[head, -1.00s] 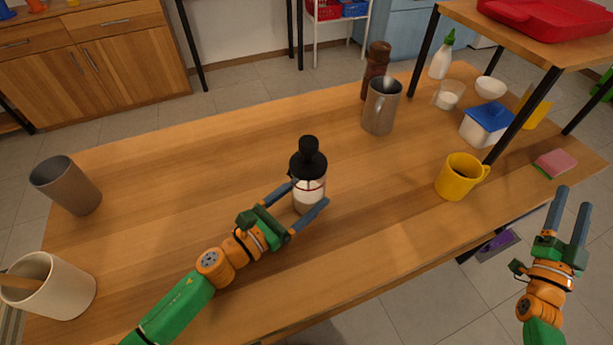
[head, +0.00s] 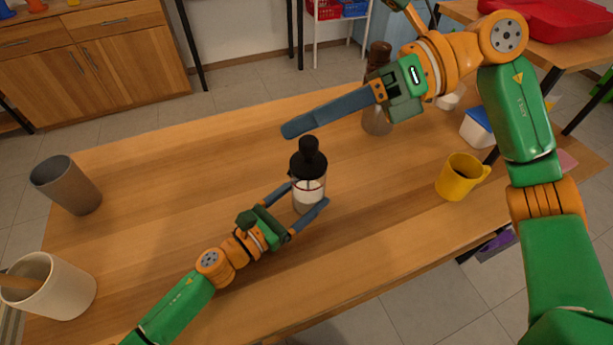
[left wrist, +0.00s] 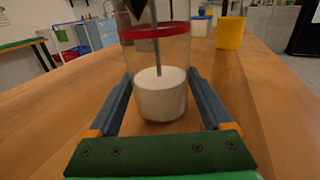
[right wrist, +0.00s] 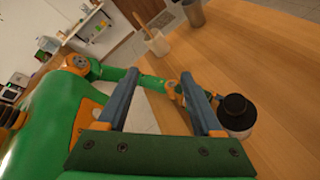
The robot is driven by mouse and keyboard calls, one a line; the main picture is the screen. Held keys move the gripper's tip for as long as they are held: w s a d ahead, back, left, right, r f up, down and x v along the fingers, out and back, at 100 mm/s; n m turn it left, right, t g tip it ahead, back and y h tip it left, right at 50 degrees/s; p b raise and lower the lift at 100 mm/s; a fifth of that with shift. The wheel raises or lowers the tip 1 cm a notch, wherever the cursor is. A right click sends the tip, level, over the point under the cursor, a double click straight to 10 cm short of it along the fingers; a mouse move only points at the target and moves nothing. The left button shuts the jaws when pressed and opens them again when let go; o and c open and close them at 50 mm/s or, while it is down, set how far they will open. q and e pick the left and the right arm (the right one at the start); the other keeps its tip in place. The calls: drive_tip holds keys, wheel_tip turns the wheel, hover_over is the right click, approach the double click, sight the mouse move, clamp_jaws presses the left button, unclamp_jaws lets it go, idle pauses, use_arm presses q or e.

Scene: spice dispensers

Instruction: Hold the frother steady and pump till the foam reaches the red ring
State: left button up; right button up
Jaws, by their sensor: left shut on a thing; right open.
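The frother (head: 309,182) stands upright on the table, a clear glass jar with a black lid and round black knob. In the left wrist view its red ring (left wrist: 157,32) circles the glass well above the white contents (left wrist: 161,97), and a metal rod runs down into them. My left gripper (head: 307,197) is shut on the jar, one finger on each side. My right gripper (head: 295,128) is open and empty, close above and beside the knob in the head view. In the right wrist view the black knob (right wrist: 236,103) lies just right of the fingers.
A metal jug (head: 377,122) and a brown pepper mill (head: 378,56) stand partly behind my right arm. A yellow mug (head: 459,178) stands to the right. A grey cup (head: 68,186) and a cream crock (head: 52,287) stand at left. The table between them and the frother is clear.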

sight(313, 141)
drive_tip(key=w+d+f+t+h, duration=0.3)
drive_tip(key=w+d+t+h, duration=0.2)
drive_tip(key=h, duration=0.2)
drive_tip(key=shift+n, duration=0.4)
drive_tip(key=x, duration=0.9)
drive_tip(key=shift+s+d+f, duration=0.1)
drive_tip(key=shift+s+f, duration=0.05)
drive_tip(key=shift+f, duration=0.25)
clamp_jaws()
drive_tip(key=shift+r, duration=0.15)
